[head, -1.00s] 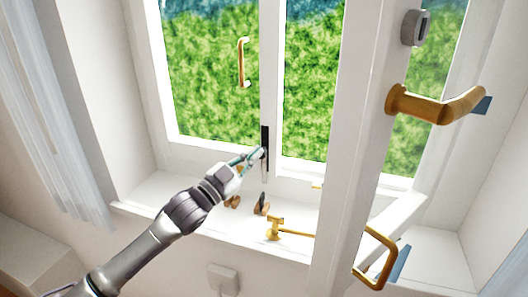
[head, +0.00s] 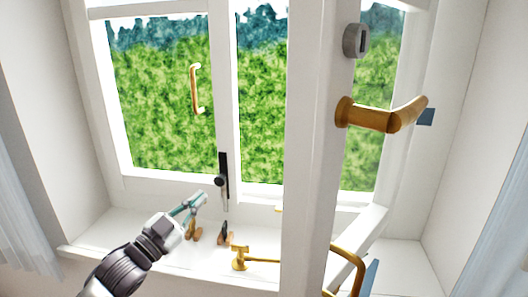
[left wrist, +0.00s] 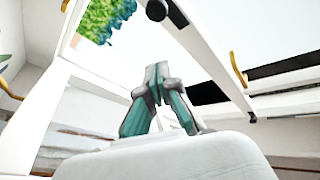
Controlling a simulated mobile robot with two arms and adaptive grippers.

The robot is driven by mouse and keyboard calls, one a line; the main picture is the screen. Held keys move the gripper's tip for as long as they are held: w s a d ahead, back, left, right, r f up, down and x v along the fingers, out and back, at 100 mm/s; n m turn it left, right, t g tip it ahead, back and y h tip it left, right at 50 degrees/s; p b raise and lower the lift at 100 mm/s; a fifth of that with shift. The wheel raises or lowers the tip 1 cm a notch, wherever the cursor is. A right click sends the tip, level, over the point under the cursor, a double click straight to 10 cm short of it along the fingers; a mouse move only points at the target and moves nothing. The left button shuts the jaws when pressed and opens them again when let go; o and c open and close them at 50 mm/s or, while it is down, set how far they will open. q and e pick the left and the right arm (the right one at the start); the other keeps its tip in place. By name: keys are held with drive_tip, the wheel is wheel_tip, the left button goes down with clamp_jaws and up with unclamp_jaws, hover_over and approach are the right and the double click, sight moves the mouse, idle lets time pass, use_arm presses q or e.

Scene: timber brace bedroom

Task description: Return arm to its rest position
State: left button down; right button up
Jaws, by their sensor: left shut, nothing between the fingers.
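My left gripper (head: 196,200) is in front of the window, at the lower left of the black latch (head: 222,170) on the window frame. It is apart from the latch. In the left wrist view the left gripper (left wrist: 158,72) has its fingertips together with nothing between them. The lower part of that view is filled by my own pale wrist housing. My left arm comes in from the lower left of the head view. My right gripper is in neither view.
An open white sash with a brass lever handle (head: 380,115) stands at the right. A brass pull (head: 195,90) is on the left pane. A brass stay (head: 240,257) and small brown objects (head: 224,234) are on the white sill (head: 90,243). A curtain (head: 20,220) hangs at the left.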

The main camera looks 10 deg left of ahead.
use_arm(q)
drive_tip(key=s+d+f+n+g+y, duration=0.1)
drive_tip(key=s+f+g+y, duration=0.1)
drive_tip(key=f, duration=0.4)
drive_tip(key=s+d+f+n+g+y, duration=0.1)
drive_tip(key=s+f+n+y, duration=0.1)
drive_tip(key=s+f, duration=0.2)
drive_tip(key=s+d+f+n+g+y, duration=0.2)
drive_tip(key=s+f, duration=0.1)
drive_tip(key=f, duration=0.6)
drive_tip(key=shift+s+g, duration=0.25)
drive_tip(key=shift+g, duration=0.05)
drive_tip(key=s+a+f+n+g+y, duration=0.15)
drive_tip(key=s+f+g, duration=0.4)
drive_tip(key=s, duration=0.65)
drive_tip(key=s+f+n+g+y, duration=0.2)
drive_tip(key=s+f+n+g, duration=0.3)
drive_tip(key=s, duration=0.7)
wheel_tip(320, 180, down, 28)
drive_tip(key=s+r+m, duration=0.1)
drive_tip(key=s+m, duration=0.1)
drive_tip(key=m, duration=0.1)
drive_tip(key=s+a+f+g, duration=0.1)
drive_tip(key=s+a+f, duration=0.2)
drive_tip(key=s+f, duration=1.3)
drive_tip(key=shift+g, duration=0.35)
